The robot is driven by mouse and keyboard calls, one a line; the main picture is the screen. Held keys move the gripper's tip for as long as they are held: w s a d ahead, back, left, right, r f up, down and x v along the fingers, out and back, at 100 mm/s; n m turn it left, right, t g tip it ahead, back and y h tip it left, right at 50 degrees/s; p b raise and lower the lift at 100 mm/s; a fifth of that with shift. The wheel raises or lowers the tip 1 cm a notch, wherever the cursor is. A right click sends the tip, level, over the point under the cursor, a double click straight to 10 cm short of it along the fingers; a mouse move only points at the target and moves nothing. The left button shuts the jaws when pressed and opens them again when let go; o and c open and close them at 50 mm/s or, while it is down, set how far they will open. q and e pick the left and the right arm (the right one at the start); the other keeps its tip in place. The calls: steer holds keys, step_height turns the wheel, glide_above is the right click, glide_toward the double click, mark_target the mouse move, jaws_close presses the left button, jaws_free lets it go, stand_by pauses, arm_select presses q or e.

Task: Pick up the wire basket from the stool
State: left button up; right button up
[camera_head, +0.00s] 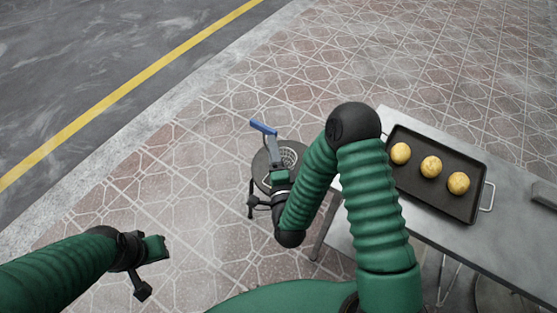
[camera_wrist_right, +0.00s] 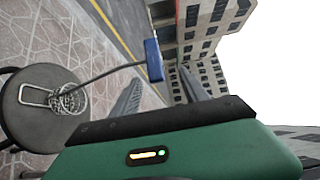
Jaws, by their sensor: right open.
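The wire basket (camera_head: 288,157) rests on the dark round stool (camera_head: 261,168). Its long handle ends in a blue grip (camera_head: 263,127). In the right wrist view the basket (camera_wrist_right: 68,100) lies on the stool top (camera_wrist_right: 38,122), and the handle rises to the blue grip (camera_wrist_right: 153,60). My right gripper (camera_head: 271,141) is over the stool beside the handle. In the wrist view its open fingers (camera_wrist_right: 158,78) stand on either side of the blue grip's line; contact is not visible. My left gripper (camera_head: 152,250) is at lower left, away from the stool; its fingers cannot be made out.
A metal table (camera_head: 450,245) stands at right with a dark tray (camera_head: 412,195) holding three round yellowish buns (camera_head: 431,166). My right arm passes close to the table's left edge. Paved ground (camera_head: 190,190) left of the stool is clear.

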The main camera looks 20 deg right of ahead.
mark_target(276, 132)
steer(key=w+d, duration=0.1)
steer(key=w, duration=0.1)
steer(key=w+d, duration=0.1)
steer(key=w, duration=0.2)
steer(key=w+d+f, duration=0.1)
steer(key=w, duration=0.1)
steer(key=shift+w+d, duration=0.15)
steer(key=w, duration=0.2)
steer(key=w+a, duration=0.1)
steer(key=w, duration=0.1)
steer(key=shift+a, duration=0.1)
steer(key=shift+s+d+f, duration=0.1)
steer(key=shift+s+d, duration=0.05)
steer(key=shift+d, duration=0.25)
steer(key=c, duration=1.1)
steer(key=shift+a, duration=0.2)
jaws_close()
